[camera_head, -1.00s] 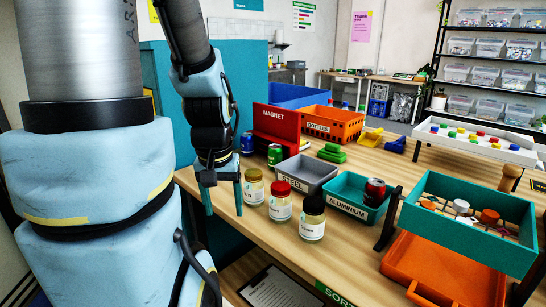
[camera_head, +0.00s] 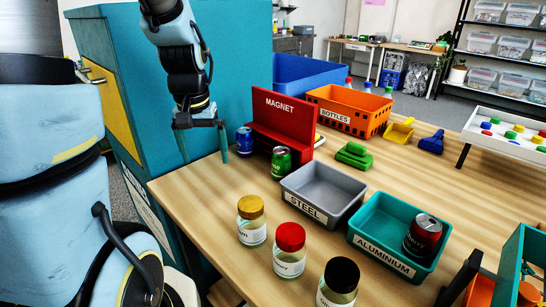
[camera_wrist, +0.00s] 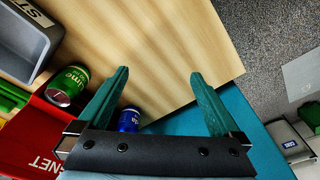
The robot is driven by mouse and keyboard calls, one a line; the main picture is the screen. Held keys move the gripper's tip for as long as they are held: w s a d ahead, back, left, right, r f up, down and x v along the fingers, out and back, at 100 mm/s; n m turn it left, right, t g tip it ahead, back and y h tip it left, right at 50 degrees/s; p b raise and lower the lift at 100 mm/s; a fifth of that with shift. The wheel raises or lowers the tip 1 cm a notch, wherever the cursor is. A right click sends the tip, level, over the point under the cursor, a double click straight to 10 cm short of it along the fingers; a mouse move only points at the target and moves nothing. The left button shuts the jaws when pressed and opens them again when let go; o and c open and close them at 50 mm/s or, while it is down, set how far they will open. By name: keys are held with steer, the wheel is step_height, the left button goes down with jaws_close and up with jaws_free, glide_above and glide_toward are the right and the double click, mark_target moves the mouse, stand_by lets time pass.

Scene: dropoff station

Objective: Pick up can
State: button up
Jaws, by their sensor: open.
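My gripper (camera_head: 204,155) hangs fingers down at the table's back left corner, open and empty. A blue can (camera_head: 244,141) stands upright on the table just right of my fingers, beside the magnet stand. In the wrist view the blue can (camera_wrist: 129,119) shows near the base of the left finger, partly hidden by the gripper body. A green can (camera_head: 281,163) stands upright in front of the red magnet stand (camera_head: 285,118); it is also in the wrist view (camera_wrist: 68,83).
A grey STEEL bin (camera_head: 307,208) is empty. Jars with yellow (camera_head: 251,207), red (camera_head: 291,237) and black (camera_head: 342,272) lids line the front. An orange BOTTLES crate (camera_head: 345,121) stands behind. A teal cabinet (camera_head: 125,75) adjoins the table's left end. The table's left corner is bare.

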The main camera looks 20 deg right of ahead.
steer(key=w+d+r+m, duration=0.2)
steer(key=d, duration=0.6)
steer(key=m+p, duration=0.2)
glide_above(281, 149)
steer(key=a, duration=0.1)
steer(key=shift+s+a+r, duration=0.1)
steer(key=shift+s+r, duration=0.15)
steer(key=shift+r, duration=0.1)
steer(key=shift+d+f, duration=0.15)
steer(key=shift+d, duration=0.15)
steer(key=f, duration=0.5)
steer(key=shift+w+d+p, duration=0.15)
steer(key=shift+d+p, duration=0.05)
steer(key=shift+p, duration=0.15)
steer(key=shift+d+f+p, duration=0.2)
steer(key=shift+f+p, duration=0.85)
steer(key=shift+f, duration=1.65)
steer(key=c, duration=1.4)
